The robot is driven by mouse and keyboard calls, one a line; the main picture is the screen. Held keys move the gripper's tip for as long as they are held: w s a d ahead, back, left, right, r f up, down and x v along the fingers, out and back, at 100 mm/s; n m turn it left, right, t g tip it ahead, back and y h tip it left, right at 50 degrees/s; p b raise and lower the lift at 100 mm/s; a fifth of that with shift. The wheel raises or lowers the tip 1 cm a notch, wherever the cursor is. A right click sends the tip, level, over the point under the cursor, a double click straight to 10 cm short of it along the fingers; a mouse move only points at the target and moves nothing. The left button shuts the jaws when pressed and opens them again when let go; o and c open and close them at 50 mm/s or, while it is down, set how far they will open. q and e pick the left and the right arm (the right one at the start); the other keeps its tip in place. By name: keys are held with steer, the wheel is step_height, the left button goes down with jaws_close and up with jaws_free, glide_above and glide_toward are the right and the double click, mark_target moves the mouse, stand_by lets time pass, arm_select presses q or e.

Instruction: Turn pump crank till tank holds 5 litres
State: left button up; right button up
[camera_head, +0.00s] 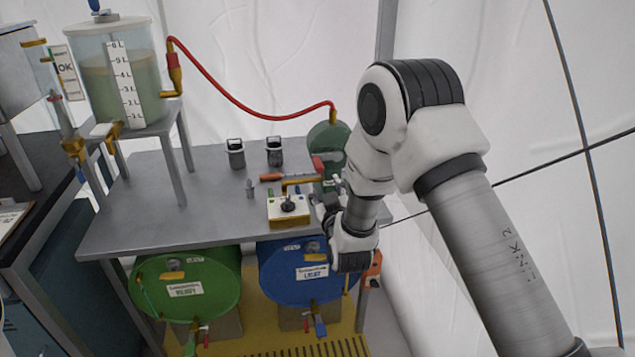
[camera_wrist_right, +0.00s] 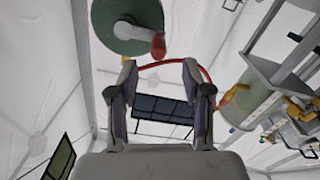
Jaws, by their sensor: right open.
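The tank (camera_head: 95,85) is clear with a white litre scale (camera_head: 125,90). It stands on a grey stand and holds murky green liquid, with its surface near the upper marks; I cannot read the exact level. The pump's green wheel (camera_head: 330,138) is at the table's right end, partly hidden by my right arm. The red crank handle (camera_head: 318,164) also shows in the right wrist view (camera_wrist_right: 158,45). My right gripper (camera_wrist_right: 159,66) is open and empty, with the handle just beyond its fingertips and apart from them. My left gripper is not in view.
A red hose (camera_head: 240,105) arches from tank to pump. A switch box (camera_head: 289,210), two dark cups (camera_head: 236,153) and tools stand on the grey table (camera_head: 150,220). Green (camera_head: 187,285) and blue (camera_head: 300,275) drums lie below. The left tabletop is clear.

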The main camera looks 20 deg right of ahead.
mark_target(320, 170)
steer(key=shift+w+d+r, duration=0.2)
steer(key=shift+w+r, duration=0.45)
steer(key=p+x, duration=0.1)
steer(key=x, duration=0.5)
steer(key=shift+w+f, duration=0.2)
steer(key=shift+w, duration=0.05)
jaws_close()
